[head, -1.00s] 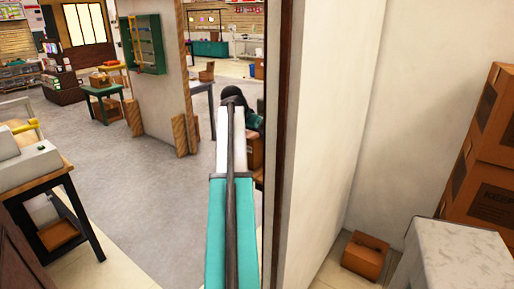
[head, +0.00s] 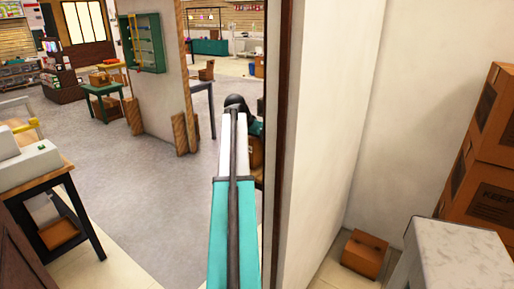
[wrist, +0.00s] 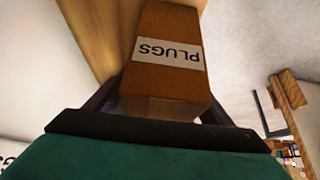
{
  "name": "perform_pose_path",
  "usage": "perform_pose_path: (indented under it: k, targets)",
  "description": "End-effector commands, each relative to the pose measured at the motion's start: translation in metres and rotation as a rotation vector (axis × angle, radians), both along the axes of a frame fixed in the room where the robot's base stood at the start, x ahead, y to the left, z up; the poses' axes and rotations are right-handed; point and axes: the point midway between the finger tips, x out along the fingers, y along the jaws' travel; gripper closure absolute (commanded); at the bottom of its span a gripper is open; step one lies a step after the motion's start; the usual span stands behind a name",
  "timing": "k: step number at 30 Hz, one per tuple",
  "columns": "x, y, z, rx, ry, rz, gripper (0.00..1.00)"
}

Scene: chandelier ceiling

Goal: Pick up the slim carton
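The slim carton (wrist: 170,55) is a brown box with a white label reading PLUGS, upside down in the wrist view. My gripper (wrist: 160,103) has its dark fingers on either side of the near end of the carton, and it looks shut on it. The fingertips are partly hidden by the carton and the gripper body. In the head view a small part of a brown carton (head: 257,153) shows beyond my teal and white arm, beside the wall edge; the arm and wall hide the rest.
A white wall (head: 325,120) stands close to the right of my arm. Beyond it are stacked cartons (head: 490,190), a small box (head: 364,254) on the floor and a pale block (head: 455,260). A workbench (head: 50,195) stands at left. The grey floor (head: 140,190) between is open.

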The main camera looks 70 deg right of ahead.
Motion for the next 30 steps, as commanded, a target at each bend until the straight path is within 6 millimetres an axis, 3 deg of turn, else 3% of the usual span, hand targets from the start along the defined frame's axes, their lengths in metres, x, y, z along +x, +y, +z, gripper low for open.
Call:
perform_pose_path:
  k: [1, 11, 22, 30]
  targets:
    - [0.000, 0.000, 0.000, 0.000, 0.000, 0.000, 0.33]
    - [0.000, 0.000, 0.001, -0.002, 0.000, 0.001, 0.89]
    - [0.001, -0.001, 0.007, -0.003, 0.000, 0.001, 0.89]
    - [0.001, -0.001, 0.033, -0.004, -0.001, 0.001, 0.89]
